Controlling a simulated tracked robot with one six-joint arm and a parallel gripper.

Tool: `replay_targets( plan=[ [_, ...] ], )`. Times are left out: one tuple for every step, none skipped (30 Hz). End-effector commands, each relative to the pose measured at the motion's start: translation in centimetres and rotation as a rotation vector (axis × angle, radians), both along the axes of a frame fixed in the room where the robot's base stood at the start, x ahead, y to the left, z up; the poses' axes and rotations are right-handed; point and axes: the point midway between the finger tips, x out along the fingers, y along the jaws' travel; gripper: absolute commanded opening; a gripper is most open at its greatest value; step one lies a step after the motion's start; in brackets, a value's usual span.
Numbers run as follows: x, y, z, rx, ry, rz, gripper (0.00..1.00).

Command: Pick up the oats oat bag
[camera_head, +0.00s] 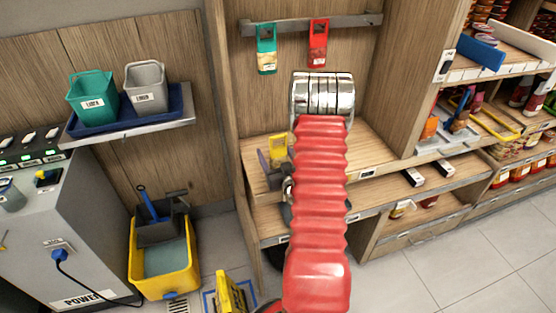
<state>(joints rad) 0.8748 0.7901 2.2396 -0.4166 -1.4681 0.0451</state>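No bag can be read as oats at this size. A green pouch with a pale window (266,48) and a red pouch (318,42) hang side by side from a grey rail (365,20) on the wood back panel. A yellow item of similar shape (278,147) stands on the wooden shelf below, partly beside my arm; what it is I cannot tell. My red ribbed arm with a chrome end rises through the middle of the view and hides part of the shelves. My gripper's fingers cannot be made out.
Green (92,96) and grey (146,87) bins sit in a blue tray (180,122) on the left wall shelf. A yellow mop bucket (160,268) and a yellow floor sign (230,293) stand below. Stocked shelves (505,155) line the right; tiled floor (430,265) is clear at lower right.

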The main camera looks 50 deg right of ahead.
Motion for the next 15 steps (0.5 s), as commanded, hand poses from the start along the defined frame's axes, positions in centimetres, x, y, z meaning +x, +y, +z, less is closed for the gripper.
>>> replay_targets(
  plan=[
    [0.09, -0.04, 0.00, 0.000, 0.000, 0.000, 0.69],
    [0.10, -0.05, 0.00, 0.000, 0.000, 0.000, 0.69],
    [0.08, -0.04, 0.00, 0.000, 0.000, 0.000, 0.69],
    [0.07, -0.04, 0.00, 0.000, 0.000, 0.000, 0.69],
    [0.07, -0.04, 0.00, 0.000, 0.000, 0.000, 0.69],
    [0.06, -0.04, 0.00, 0.000, 0.000, 0.000, 0.69],
    [0.05, -0.04, 0.00, 0.000, 0.000, 0.000, 0.69],
    [0.05, -0.04, 0.01, 0.000, 0.000, 0.000, 0.69],
    [0.04, -0.04, 0.01, 0.000, 0.000, 0.000, 0.69],
    [0.04, -0.04, 0.01, 0.000, 0.000, 0.000, 0.69],
    [0.04, -0.04, 0.01, 0.000, 0.000, 0.000, 0.69],
    [0.04, -0.04, 0.01, 0.000, 0.000, 0.000, 0.69],
    [0.04, -0.04, 0.01, 0.000, 0.000, 0.000, 0.69],
    [0.04, -0.04, 0.01, 0.000, 0.000, 0.000, 0.69],
    [0.03, -0.04, 0.01, 0.000, 0.000, 0.000, 0.69]
  ],
)
